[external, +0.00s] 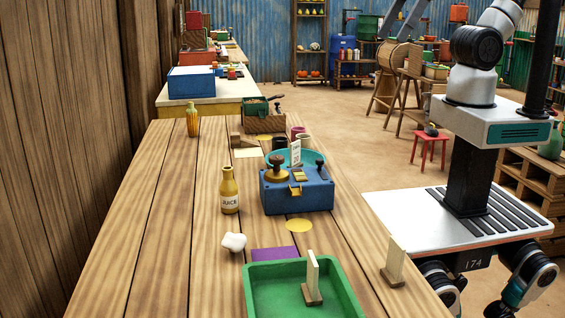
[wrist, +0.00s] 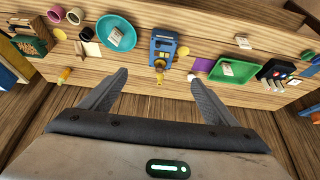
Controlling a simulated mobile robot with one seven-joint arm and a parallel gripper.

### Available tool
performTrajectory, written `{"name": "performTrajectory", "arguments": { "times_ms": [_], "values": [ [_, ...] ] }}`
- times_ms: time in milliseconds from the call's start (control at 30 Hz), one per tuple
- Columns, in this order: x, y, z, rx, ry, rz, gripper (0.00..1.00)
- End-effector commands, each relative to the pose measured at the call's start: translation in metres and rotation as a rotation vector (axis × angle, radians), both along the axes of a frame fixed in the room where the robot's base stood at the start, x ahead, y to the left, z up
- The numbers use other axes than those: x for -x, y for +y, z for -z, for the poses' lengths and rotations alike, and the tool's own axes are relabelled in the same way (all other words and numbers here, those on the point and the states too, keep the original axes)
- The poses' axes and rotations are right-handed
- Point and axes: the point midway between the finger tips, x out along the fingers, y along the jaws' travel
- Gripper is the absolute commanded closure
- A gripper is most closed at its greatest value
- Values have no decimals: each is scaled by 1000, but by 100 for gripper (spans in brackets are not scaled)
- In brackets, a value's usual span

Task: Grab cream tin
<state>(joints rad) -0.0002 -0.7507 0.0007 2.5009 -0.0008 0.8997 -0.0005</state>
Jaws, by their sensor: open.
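A teal bowl (wrist: 117,33), a green tray (external: 255,300) and a wooden crate (external: 264,121) stand on the plank table. The table's left side is mostly clear.

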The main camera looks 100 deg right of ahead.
Motion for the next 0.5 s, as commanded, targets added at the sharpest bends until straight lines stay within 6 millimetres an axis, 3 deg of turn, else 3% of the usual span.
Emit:
{"name": "performTrajectory", "arguments": {
  "times_ms": [33, 100, 367, 500],
  "values": [
    [0, 0, 0, 0, 0, 1, 27],
    [0, 0, 0, 0, 0, 1, 37],
    [-1, 0, -1, -2, 0, 1, 37],
    [-23, -4, -10, -13, -7, 3, 37]
  ]
}}
